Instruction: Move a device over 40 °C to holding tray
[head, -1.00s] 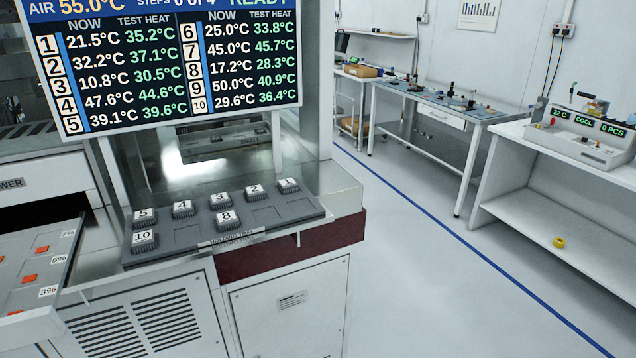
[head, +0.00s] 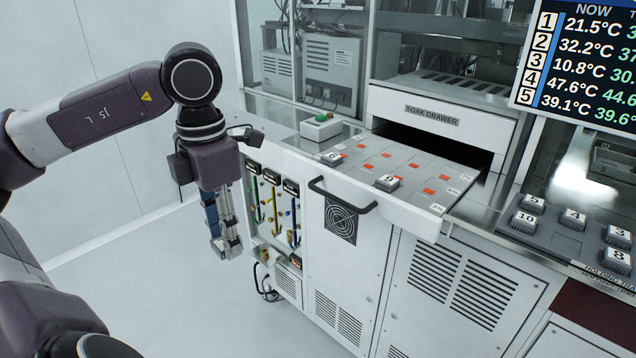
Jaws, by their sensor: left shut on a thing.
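The soak drawer (head: 412,212) is pulled out. Device 6 (head: 331,158) sits near its left corner and device 9 (head: 387,183) near its front edge. The holding tray (head: 567,241) at the right holds device 5 (head: 534,203), device 10 (head: 524,221), device 4 (head: 573,218), device 3 (head: 618,237) and device 8 (head: 617,259); the picture edge cuts it off. My left gripper (head: 228,246) points down, left of the drawer and in front of the cabinet. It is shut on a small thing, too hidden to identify. My right gripper is not in view.
The display (head: 590,65) shows readings for 1 to 5, with 4 at 47.6 °C; the rest is cut off. The drawer handle (head: 343,197) juts forward. A box with a green button (head: 321,127) stands left of the drawer. Coloured hoses (head: 274,205) hang behind my gripper.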

